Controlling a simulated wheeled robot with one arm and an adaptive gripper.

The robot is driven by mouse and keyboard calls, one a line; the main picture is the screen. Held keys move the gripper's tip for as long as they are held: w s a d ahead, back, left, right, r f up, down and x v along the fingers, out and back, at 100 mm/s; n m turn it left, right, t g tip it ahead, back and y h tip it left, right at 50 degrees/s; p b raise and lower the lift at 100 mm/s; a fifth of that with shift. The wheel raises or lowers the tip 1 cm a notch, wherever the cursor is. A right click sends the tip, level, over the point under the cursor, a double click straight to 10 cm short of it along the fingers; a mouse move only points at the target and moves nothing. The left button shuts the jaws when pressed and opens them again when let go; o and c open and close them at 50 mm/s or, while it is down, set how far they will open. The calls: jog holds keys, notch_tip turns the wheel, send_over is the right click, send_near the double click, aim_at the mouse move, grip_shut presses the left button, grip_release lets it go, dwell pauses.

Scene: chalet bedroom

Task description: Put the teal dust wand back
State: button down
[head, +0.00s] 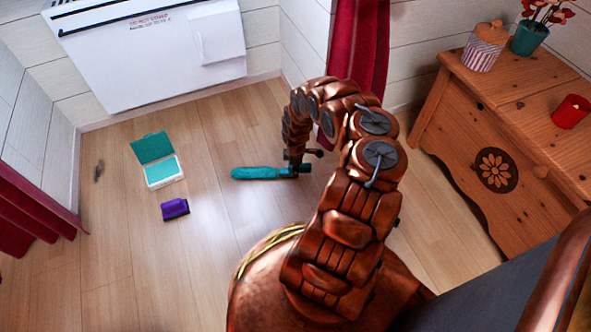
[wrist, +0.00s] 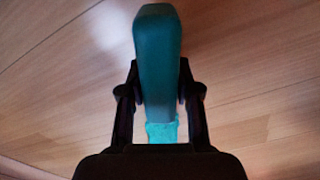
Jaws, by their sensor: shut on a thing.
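The teal dust wand (head: 262,173) is in my gripper (head: 299,170), pointing left above the wooden floor in the head view. In the wrist view the wand (wrist: 157,60) runs up the picture between the two dark fingers of my gripper (wrist: 160,95), which are shut on it. Its lighter, rougher teal part (wrist: 161,132) shows near the gripper's base. An open box (head: 164,172) with a teal lid and a white lower part sits on the floor to the left of the wand. I cannot tell how high the wand is above the floor.
A small purple object (head: 175,209) lies on the floor below the open box. A white wall unit (head: 150,50) stands at the back. Floor around the box is mostly clear.

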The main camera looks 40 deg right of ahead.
jog(key=c, duration=0.8)
grip_release()
notch_tip(320, 180, up, 12)
jog(key=p, duration=0.8)
jog(key=shift+f, duration=0.1)
jog(key=shift+s+d+r, duration=0.15)
jog(key=shift+r, duration=0.25)
jog(key=s+r+m+g+h, duration=0.1)
jog(key=s+r+m+g, duration=0.15)
jog(key=r, duration=0.95)
jog(key=s+r+m+g+h, duration=0.1)
jog(key=s+r+m+h, duration=0.15)
jog(key=r, duration=1.05)
jog(key=s+a+r+m+y, duration=0.1)
jog(key=s+a+r+m, duration=0.25)
jog(key=a+r, duration=0.85)
jog(key=s+a+r+y, duration=0.1)
jog(key=s+a+r, duration=0.4)
jog(key=s+a, duration=0.5)
jog(key=s+a+r+y, duration=0.1)
jog(key=s+a+r, duration=0.4)
jog(key=s+a, duration=0.5)
jog(key=a, duration=0.2)
jog(key=shift+s+a+y, duration=0.35)
